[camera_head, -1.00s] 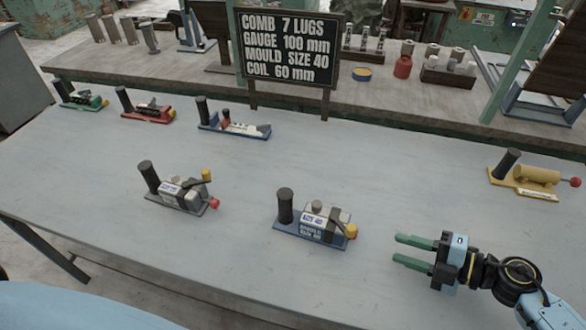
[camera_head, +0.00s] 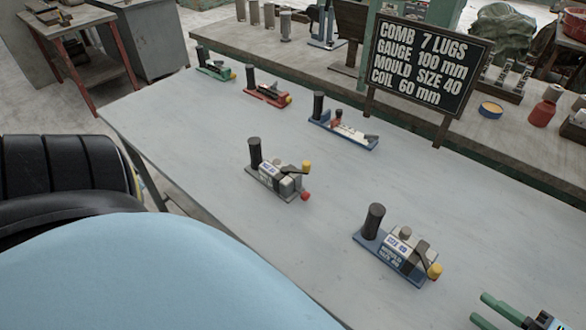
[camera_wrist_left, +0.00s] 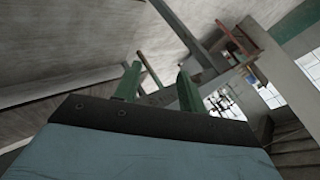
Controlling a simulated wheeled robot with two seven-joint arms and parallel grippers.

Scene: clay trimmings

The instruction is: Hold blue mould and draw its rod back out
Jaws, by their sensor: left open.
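A similar grey mould (camera_head: 272,190) stands left of the blue one. Green (camera_head: 214,70), red (camera_head: 267,95) and blue-based (camera_head: 343,132) devices line the table's far side. A sign (camera_head: 424,66) reads "MOULD SIZE 40" among other lines. The table (camera_head: 330,200) between devices is clear.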

